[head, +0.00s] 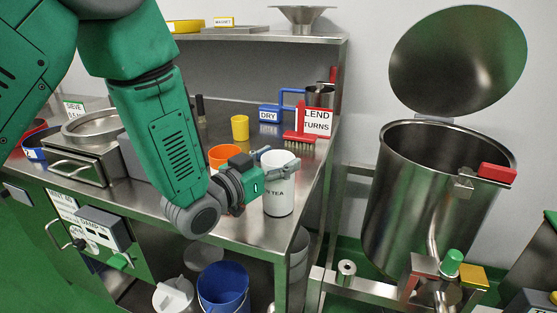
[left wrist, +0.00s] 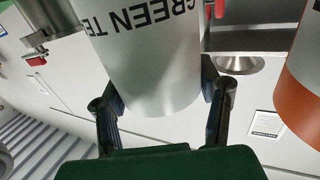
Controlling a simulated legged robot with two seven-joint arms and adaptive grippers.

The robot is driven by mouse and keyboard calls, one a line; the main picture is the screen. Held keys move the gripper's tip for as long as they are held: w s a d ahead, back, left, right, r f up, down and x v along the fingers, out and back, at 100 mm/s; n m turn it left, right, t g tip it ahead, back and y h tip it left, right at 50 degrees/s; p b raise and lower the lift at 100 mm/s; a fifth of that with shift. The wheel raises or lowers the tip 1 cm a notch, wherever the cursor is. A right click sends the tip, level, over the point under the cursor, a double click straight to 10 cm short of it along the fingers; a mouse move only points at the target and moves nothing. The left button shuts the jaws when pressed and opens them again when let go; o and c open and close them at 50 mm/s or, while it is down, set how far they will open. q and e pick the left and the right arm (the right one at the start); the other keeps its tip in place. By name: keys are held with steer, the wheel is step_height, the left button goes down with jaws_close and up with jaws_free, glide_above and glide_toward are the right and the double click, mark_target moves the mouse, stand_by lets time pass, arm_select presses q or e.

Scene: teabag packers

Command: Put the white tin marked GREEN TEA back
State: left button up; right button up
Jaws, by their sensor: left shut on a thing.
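The white tin (head: 279,197) marked GREEN TEA is upright at the front right corner of the steel bench (head: 235,228) in the head view. My left gripper (head: 262,177) is shut on it, with its fingers around the tin's side. I cannot tell whether the tin's base touches the bench. In the left wrist view the tin (left wrist: 155,65) fills the upper middle, its lettering upside down, between the two fingers of my left gripper (left wrist: 160,92). The tin's left side is partly hidden by the gripper in the head view. My right gripper is not in view.
An orange tin (head: 222,154) stands just behind my left wrist; a yellow cup (head: 240,128) is farther back. A red-and-white sign (head: 318,122) and blue DRY sign (head: 269,115) stand near the back. A large open steel drum (head: 408,210) is right of the bench.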

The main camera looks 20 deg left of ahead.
arm_select(q)
steer(key=o, duration=1.5)
steer(key=shift+f, duration=0.15)
steer(key=shift+o, duration=0.2)
steer(key=shift+s+r, duration=0.1)
steer(key=shift+r, duration=0.1)
steer(key=v, duration=1.2)
steer(key=shift+f, duration=0.1)
